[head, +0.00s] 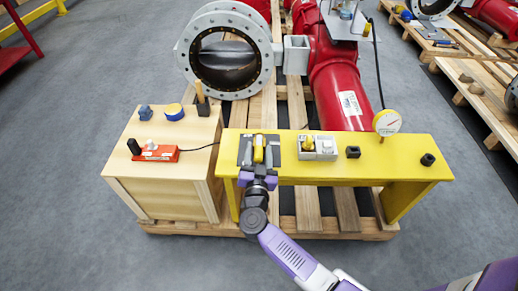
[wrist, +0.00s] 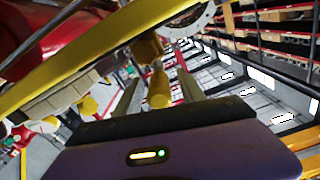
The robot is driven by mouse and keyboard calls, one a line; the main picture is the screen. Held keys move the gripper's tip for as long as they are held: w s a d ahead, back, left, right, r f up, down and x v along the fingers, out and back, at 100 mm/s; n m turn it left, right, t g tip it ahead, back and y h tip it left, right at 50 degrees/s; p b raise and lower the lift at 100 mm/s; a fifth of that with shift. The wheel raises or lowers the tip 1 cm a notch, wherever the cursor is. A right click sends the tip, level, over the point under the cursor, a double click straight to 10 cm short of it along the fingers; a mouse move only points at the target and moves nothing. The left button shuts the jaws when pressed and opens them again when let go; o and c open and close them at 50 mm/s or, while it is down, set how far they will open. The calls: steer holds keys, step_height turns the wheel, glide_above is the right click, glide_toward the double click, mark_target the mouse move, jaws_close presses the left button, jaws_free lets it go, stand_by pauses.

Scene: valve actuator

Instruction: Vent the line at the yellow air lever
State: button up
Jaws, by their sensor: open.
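The yellow air lever (head: 258,148) stands at a dark plate (head: 243,144) near the left end of the yellow bench. My gripper (head: 258,153) is at it, with one finger on each side of the lever. In the wrist view the yellow lever (wrist: 158,88) lies between the two fingers of my gripper (wrist: 160,80). The fingers are open, and gaps show between them and the lever. The lever's far end is partly hidden.
A wooden crate (head: 160,196) with a red tool (head: 158,154) stands left. Red pipework (head: 335,85) is behind.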

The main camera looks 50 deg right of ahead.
steer(key=shift+x, duration=0.8)
jaws_close()
stand_by(0.9)
